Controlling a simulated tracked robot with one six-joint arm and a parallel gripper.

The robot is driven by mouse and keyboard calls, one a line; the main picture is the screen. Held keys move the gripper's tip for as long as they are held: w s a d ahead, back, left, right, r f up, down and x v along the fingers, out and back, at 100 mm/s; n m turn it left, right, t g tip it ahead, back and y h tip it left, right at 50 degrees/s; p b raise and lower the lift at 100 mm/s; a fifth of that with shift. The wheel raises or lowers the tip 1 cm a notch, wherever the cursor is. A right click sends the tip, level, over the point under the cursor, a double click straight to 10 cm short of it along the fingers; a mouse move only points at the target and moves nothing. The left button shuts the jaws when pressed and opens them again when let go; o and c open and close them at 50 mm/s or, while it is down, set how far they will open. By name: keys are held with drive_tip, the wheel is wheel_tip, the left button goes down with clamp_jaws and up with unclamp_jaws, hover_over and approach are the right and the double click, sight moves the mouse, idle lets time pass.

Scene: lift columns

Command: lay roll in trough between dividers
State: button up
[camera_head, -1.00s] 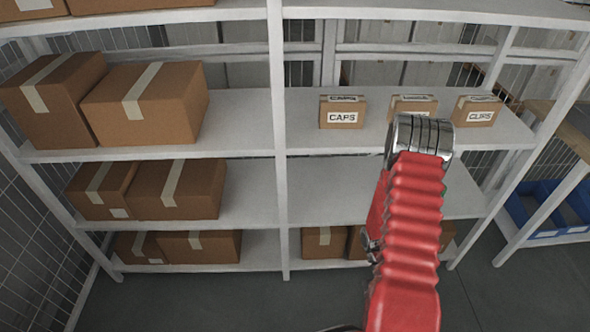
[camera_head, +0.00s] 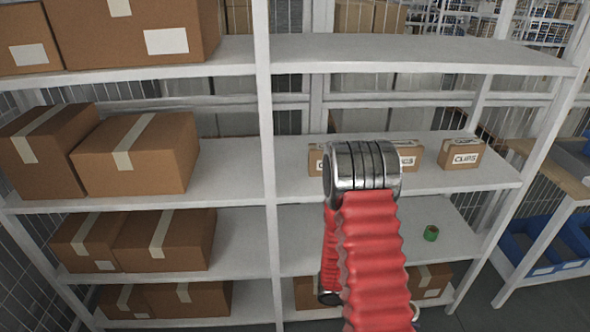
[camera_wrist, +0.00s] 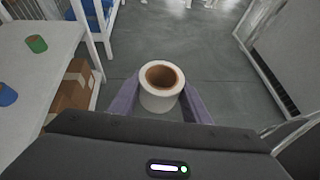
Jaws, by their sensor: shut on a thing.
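A white roll (camera_wrist: 160,98) with a brown cardboard core stands between the two fingers of my gripper (camera_wrist: 160,90) in the wrist view. The fingers are shut on its sides, and it is held above the grey floor. In the head view my red-sleeved arm hides the gripper and the roll. A green roll (camera_head: 431,233) lies on the lower right shelf and also shows in the wrist view (camera_wrist: 36,43). A blue roll (camera_wrist: 7,95) shows at the left edge of the wrist view. I cannot make out a trough with dividers in either view.
The white shelf rack (camera_head: 330,224) fills the head view. Small labelled boxes, one marked CLIPS (camera_head: 461,154), stand on the middle right shelf. Large brown boxes (camera_head: 138,153) fill the left side. Blue bins (camera_head: 545,243) stand at the right. The upper right shelf is bare.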

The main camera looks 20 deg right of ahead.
drive_tip(key=w+a+r+n+t, duration=0.4)
drive_tip(key=w+r+n+t, duration=0.15)
drive_tip(key=w, duration=0.45)
drive_tip(key=w+a+r+n+t, duration=0.5)
drive_tip(key=w+n+t, duration=0.2)
drive_tip(key=w, duration=0.3)
drive_tip(key=w+a+r+n+t+y, duration=0.1)
drive_tip(key=w+a+r+n+y, duration=0.1)
drive_tip(key=a+r, duration=0.2)
drive_tip(key=w+a+r+n+t+y, duration=0.2)
drive_tip(key=w+a+r+y, duration=0.1)
drive_tip(key=a, duration=0.8)
drive_tip(key=w+a+r+n+t+y, duration=0.1)
drive_tip(key=w+a+r+n+y, duration=0.1)
drive_tip(key=a+r, duration=0.3)
drive_tip(key=a+n, duration=0.1)
drive_tip(key=a, duration=0.1)
drive_tip(key=shift+w+a, duration=0.3)
drive_tip(key=shift+w, duration=0.05)
wheel_tip(320, 180, down, 7)
drive_tip(key=s, duration=0.2)
drive_tip(key=shift+d+f, duration=0.1)
